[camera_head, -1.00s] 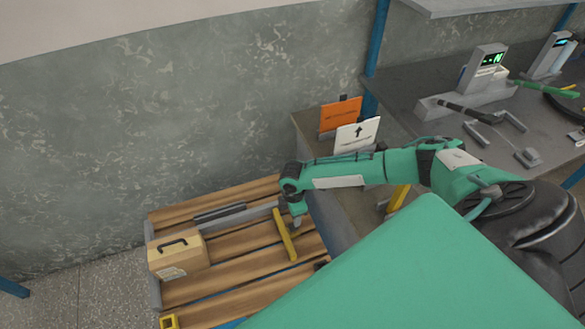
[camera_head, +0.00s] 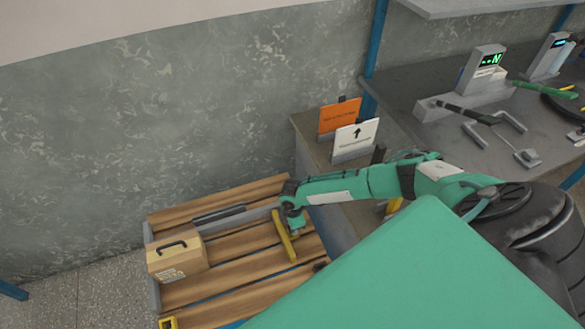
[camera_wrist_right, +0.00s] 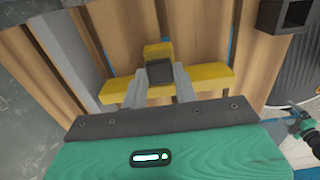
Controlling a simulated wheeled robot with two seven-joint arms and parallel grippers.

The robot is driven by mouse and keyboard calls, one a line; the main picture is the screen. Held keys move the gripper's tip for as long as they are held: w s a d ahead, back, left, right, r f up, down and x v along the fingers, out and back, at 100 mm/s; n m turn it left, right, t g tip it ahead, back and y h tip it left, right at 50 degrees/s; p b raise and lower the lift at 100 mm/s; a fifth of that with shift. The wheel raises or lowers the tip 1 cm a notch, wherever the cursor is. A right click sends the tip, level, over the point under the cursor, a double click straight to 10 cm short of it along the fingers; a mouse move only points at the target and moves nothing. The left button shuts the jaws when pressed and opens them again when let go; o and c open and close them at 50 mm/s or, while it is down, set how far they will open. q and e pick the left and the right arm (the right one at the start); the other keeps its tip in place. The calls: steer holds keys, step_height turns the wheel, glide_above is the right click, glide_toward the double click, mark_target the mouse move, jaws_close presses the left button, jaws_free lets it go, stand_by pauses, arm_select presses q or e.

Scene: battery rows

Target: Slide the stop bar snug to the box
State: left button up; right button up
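The yellow stop bar (camera_head: 284,238) lies across the wooden slats of a pallet. The tan box (camera_head: 177,257), with a black handle, sits to its left, with a clear gap of bare slats between them. My right gripper (camera_head: 294,228) is down at the bar. In the right wrist view, my right gripper's two fingers (camera_wrist_right: 161,88) stand on either side of a dark grey block (camera_wrist_right: 160,72) on the yellow bar (camera_wrist_right: 208,84). I cannot tell whether they press on the block. My left gripper is not in view.
A grey rail (camera_head: 240,219) runs along the slats behind the box and bar. Another grey edge (camera_head: 152,285) borders the pallet's left side. A yellow piece (camera_head: 168,323) is at the front. A bench with orange and white signs (camera_head: 340,117) stands right of the pallet.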

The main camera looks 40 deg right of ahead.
jaws_close()
steer(key=shift+w+a, duration=0.1)
steer(key=shift+a, duration=0.45)
steer(key=w+a, duration=0.1)
steer(key=a, duration=0.5)
steer(key=w+a+b, duration=0.1)
steer(key=w+a, duration=0.1)
steer(key=a, duration=0.3)
steer(key=w+a+b, duration=0.1)
steer(key=a, duration=0.5)
steer(key=shift+w+a, duration=0.15)
steer(key=shift+a, duration=0.2)
steer(key=a, duration=0.2)
steer(key=w+a+b, duration=0.1)
steer(key=a, duration=0.1)
steer(key=shift+a, duration=0.1)
steer(key=shift+w+a, duration=0.15)
steer(key=shift+a, duration=0.45)
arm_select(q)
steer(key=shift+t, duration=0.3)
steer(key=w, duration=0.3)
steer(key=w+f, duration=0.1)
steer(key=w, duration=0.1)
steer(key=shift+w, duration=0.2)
arm_select(e)
steer(key=shift+a, duration=0.15)
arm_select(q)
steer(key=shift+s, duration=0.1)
